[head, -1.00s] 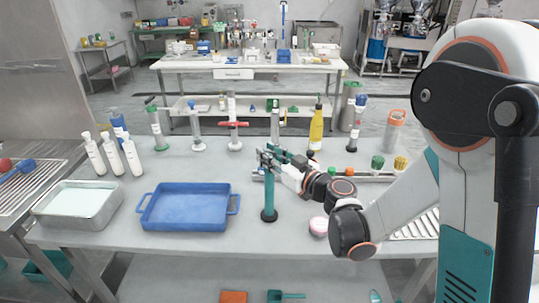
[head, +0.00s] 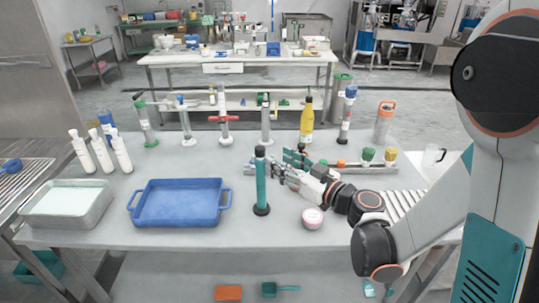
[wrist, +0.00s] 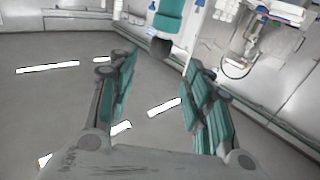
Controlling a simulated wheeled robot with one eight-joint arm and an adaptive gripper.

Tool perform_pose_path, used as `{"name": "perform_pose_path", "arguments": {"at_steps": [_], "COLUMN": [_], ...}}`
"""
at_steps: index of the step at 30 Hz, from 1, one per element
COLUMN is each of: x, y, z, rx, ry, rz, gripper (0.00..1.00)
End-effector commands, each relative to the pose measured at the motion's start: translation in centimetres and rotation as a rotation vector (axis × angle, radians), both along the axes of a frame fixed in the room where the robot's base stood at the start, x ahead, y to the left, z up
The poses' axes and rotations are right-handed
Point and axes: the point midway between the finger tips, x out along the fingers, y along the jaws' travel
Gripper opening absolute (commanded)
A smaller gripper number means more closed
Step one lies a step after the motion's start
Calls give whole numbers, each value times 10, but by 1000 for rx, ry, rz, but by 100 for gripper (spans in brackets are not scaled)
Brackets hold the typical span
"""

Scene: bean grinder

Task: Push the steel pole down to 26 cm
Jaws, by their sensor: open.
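In the wrist view my gripper (wrist: 163,66) shows both teal-padded fingers spread. A teal shaft with a black end (wrist: 170,18) hangs upside down in that picture, beyond the fingertips.
The blue tray (head: 133,207) and a steel pan (head: 105,203) are on the left, with white bottles (head: 100,152) behind. Several upright stands and a yellow bottle (head: 307,120) line the back edge.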

Motion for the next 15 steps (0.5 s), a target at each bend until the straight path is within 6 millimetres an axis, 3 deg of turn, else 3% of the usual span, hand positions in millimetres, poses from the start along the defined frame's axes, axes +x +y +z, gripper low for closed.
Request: {"name": "perform_pose_path", "arguments": {"at_steps": [6, 15], "x": [-18, -22], "y": [-17, -20], "z": [0, 0], "rx": [0, 0], "ry": [0, 0], "rz": [-2, 0], "gripper": [46, 46]}}
